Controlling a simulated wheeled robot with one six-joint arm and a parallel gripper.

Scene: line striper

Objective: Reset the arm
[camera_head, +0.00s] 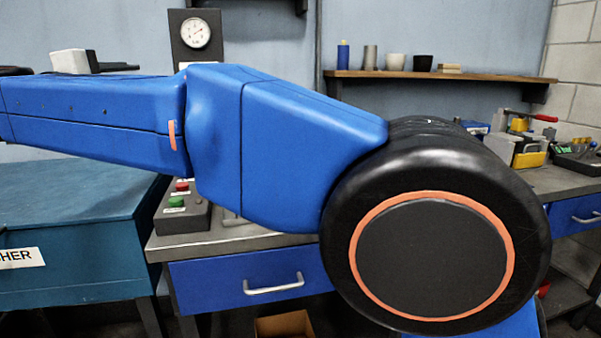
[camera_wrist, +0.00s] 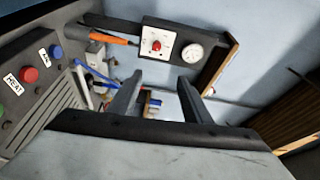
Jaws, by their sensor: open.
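My arm (camera_head: 290,150), blue with a black joint ringed in orange, stretches across the middle of the head view. It hides much of the bench behind it. My gripper (camera_wrist: 162,88) shows in the wrist view, with its two dark fingers apart and nothing visibly held between them. My gripper's fingers are not seen in the head view.
A bench with blue drawers (camera_head: 243,278) stands behind my arm, with a button box (camera_head: 180,212) on it. A teal cabinet (camera_head: 70,240) is at left. A shelf (camera_head: 440,76) holds cups. The wrist view shows a HEAT/FAN panel (camera_wrist: 38,92) and gauge plate (camera_wrist: 176,40).

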